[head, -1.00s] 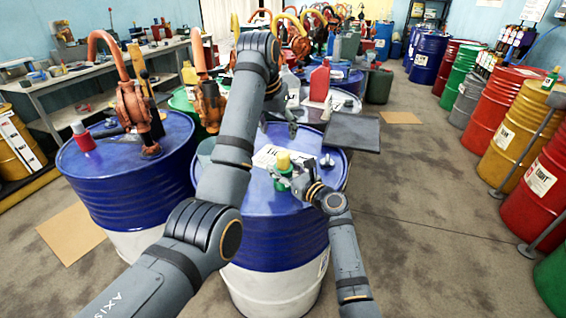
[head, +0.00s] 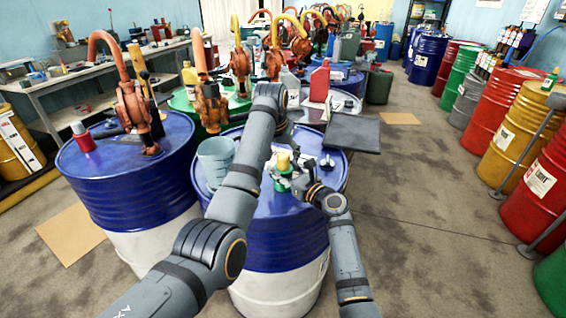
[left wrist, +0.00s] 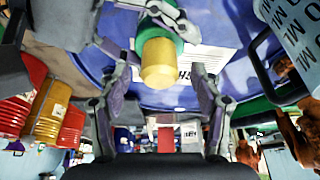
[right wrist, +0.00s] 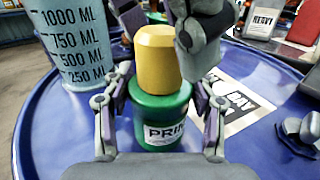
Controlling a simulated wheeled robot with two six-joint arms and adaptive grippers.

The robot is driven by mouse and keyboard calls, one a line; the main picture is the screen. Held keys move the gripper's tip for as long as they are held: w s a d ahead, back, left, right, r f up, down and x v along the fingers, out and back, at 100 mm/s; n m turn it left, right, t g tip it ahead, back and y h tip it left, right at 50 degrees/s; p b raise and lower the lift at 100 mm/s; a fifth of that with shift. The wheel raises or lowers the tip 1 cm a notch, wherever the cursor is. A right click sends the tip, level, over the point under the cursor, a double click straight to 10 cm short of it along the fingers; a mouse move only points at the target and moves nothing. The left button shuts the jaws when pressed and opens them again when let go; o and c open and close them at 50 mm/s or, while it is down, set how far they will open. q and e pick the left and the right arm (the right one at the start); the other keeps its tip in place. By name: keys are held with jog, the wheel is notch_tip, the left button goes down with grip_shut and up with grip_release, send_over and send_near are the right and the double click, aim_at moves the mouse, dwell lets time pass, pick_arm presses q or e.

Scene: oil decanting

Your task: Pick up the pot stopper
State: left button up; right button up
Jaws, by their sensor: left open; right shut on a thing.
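The pot stopper (head: 283,160) is yellow and sits on top of a small green pot (right wrist: 162,112) on the blue drum. The stopper also shows in the right wrist view (right wrist: 156,55) and the left wrist view (left wrist: 159,64). My right gripper (right wrist: 158,95) is shut on the green pot, with a finger on each side of it. My left gripper (left wrist: 161,82) is open above the pot, its fingers spread to either side of the stopper with visible gaps. Its fingers also show close to the stopper in the right wrist view. In the head view my left forearm hides part of this area.
A printed sheet (right wrist: 225,105) lies behind the pot, and a small dark fitting (right wrist: 300,132) lies to the right. A dark flat panel (head: 352,133) is behind right.

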aim_at(283, 155)
pick_arm(q)
jog(key=shift+x, duration=0.85)
jog(key=c, duration=1.1)
notch_tip(283, 155, up, 10)
jog(key=shift+r, duration=0.1)
jog(key=shift+c, duration=0.2)
pick_arm(e)
jog(key=o, duration=1.5)
jog(key=v, duration=1.2)
